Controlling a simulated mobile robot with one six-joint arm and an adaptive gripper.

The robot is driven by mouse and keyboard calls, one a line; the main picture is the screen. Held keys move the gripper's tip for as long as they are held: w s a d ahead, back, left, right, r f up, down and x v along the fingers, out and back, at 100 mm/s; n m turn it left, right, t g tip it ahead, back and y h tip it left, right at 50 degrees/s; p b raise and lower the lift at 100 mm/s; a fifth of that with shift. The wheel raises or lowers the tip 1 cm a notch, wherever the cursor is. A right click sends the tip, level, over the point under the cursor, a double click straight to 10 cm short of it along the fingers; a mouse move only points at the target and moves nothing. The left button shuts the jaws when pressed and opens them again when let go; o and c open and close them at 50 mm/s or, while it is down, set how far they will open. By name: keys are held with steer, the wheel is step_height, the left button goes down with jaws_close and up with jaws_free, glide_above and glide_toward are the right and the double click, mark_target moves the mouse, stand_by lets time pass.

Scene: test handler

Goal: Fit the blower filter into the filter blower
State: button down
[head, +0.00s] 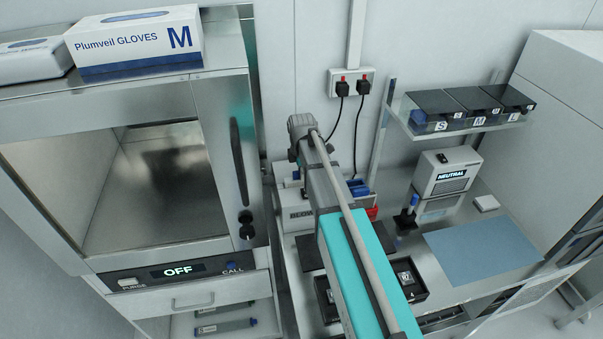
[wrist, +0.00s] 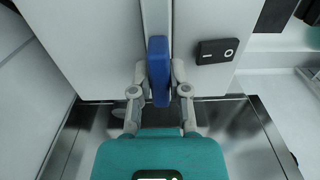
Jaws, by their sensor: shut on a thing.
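The blower filter's blue grip (wrist: 158,70) stands upright between the fingertips of my gripper (wrist: 159,90) in the wrist view, and my gripper is shut on it. Behind the grip is the pale front of the filter blower (wrist: 100,45), with a vertical grey strip or slot (wrist: 156,18) in line with the grip. How deep the filter sits there cannot be told. In the head view the blower (head: 297,216), with partly hidden lettering, stands against the back wall. My arm covers part of it, and my gripper is hidden there.
A black rocker switch (wrist: 217,50) is right of the grip. Blue and red items (head: 360,188) show beside my arm. Right of it are a neutral-labelled unit (head: 447,172), a blue-grey mat (head: 482,250) and a shelf (head: 460,126) of black bins. A steel cabinet (head: 215,130) stands left.

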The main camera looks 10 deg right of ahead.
steer(key=shift+f, duration=0.3)
steer(key=c, duration=0.5)
jaws_free()
steer(key=shift+c, duration=0.2)
steer(key=shift+r, duration=0.2)
step_height(320, 180, up, 15)
steer(key=p, duration=1.4)
steer(key=shift+f, duration=0.2)
steer(key=shift+f, duration=0.1)
stand_by(0.6)
steer(key=s+f+m+b, duration=1.5)
steer(key=s+m, duration=0.3)
steer(key=s, duration=0.2)
steer(key=shift+a+f, duration=0.3)
